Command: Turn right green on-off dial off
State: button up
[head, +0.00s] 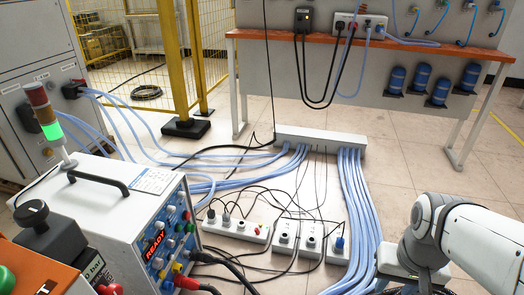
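The induction heater (105,215) is a white box at the lower left with a black top handle. Its blue front panel (168,245) faces right, seen at a steep angle, and carries several small coloured knobs and a red lit READY display (154,243). Small green knobs (189,228) show near the panel's right side; their settings are too small to read. My white arm (470,240) shows at the lower right, well apart from the heater. My gripper is not in view.
A signal tower (42,110) on the heater is lit green. An orange box (40,265) with buttons is at the lower left. Power strips (237,228), black cables and blue hoses (357,210) cover the middle floor. An orange-edged bench (400,44) stands behind. Bare floor lies at right.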

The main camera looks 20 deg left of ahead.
aim_at(190, 228)
jog(key=u, duration=0.15)
jog(key=i, duration=0.65)
jog(key=u, duration=0.55)
jog(key=k, duration=0.85)
jog(key=u, duration=0.15)
jog(key=i, duration=0.85)
